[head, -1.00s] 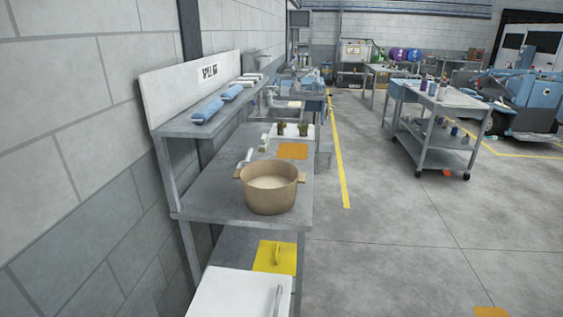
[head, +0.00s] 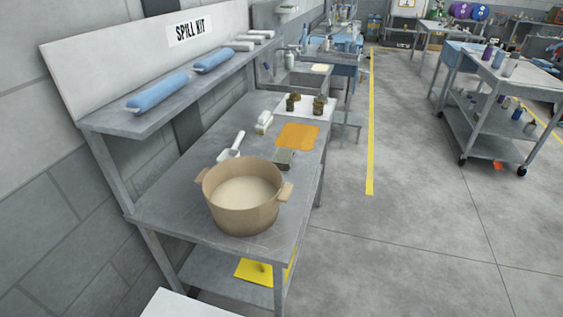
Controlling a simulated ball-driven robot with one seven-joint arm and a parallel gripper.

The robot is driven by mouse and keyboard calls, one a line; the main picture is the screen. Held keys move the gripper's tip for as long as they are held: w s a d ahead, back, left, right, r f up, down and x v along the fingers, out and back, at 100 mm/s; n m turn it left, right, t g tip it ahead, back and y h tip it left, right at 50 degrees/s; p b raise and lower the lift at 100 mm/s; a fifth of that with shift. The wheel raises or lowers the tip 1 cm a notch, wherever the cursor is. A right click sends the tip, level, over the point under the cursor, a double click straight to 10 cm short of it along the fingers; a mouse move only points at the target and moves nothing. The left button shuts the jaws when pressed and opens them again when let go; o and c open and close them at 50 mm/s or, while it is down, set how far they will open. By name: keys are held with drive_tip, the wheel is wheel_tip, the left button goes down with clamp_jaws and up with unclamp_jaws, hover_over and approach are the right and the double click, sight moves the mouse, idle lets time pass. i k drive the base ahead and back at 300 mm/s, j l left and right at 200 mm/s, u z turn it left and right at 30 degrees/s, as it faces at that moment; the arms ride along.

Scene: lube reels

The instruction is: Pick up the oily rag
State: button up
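I cannot tell for certain which thing is the oily rag. A flat orange cloth-like square (head: 297,137) lies on the grey bench top, behind and right of a tan pot. A small orange-red item (head: 498,165) shows low by the wheeled cart at the right, too small to make out. My gripper is not in view.
The tan two-handled pot (head: 245,212) stands near the bench's front, with a white scoop (head: 231,147) behind it. Blue rolls (head: 158,92) lie on the spill kit shelf. A grey cart (head: 500,100) stands right. The floor between (head: 420,210) is clear.

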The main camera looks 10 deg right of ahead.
sight(283, 158)
drive_tip(key=i+l+u, duration=0.1)
drive_tip(key=u, duration=0.4)
drive_tip(key=l+u, duration=0.25)
drive_tip(key=u, duration=0.2)
drive_tip(key=l+u, duration=0.2)
drive_tip(key=u, duration=0.3)
drive_tip(key=l+u, duration=0.15)
drive_tip(key=l, duration=0.3)
drive_tip(key=l+u, duration=0.2)
drive_tip(key=l, duration=0.25)
drive_tip(key=k+l+u, duration=0.15)
drive_tip(key=l, duration=0.25)
drive_tip(key=l+u, duration=0.15)
drive_tip(key=l, duration=0.3)
drive_tip(key=k+l+u, duration=0.2)
drive_tip(key=l, duration=0.2)
drive_tip(key=l+u, duration=0.15)
drive_tip(key=l, duration=0.25)
drive_tip(key=k, duration=0.05)
